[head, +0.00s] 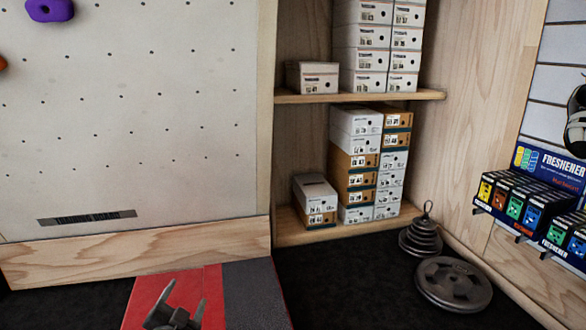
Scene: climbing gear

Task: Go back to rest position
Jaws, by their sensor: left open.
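My left gripper (180,304) shows at the bottom of the head view, left of the middle. Its grey fingers stand apart, with nothing between them. It is in front of a red and dark grey mat (215,285) on the floor. My right gripper is not in this view.
Shelves (290,97) with stacked shoe boxes (357,165) stand at the back. Weight plates (453,283) lie on the dark floor at right, beside a smaller stack (421,238). A freshener display (525,205) hangs on the right wall. A climbing wall (130,110) is at left.

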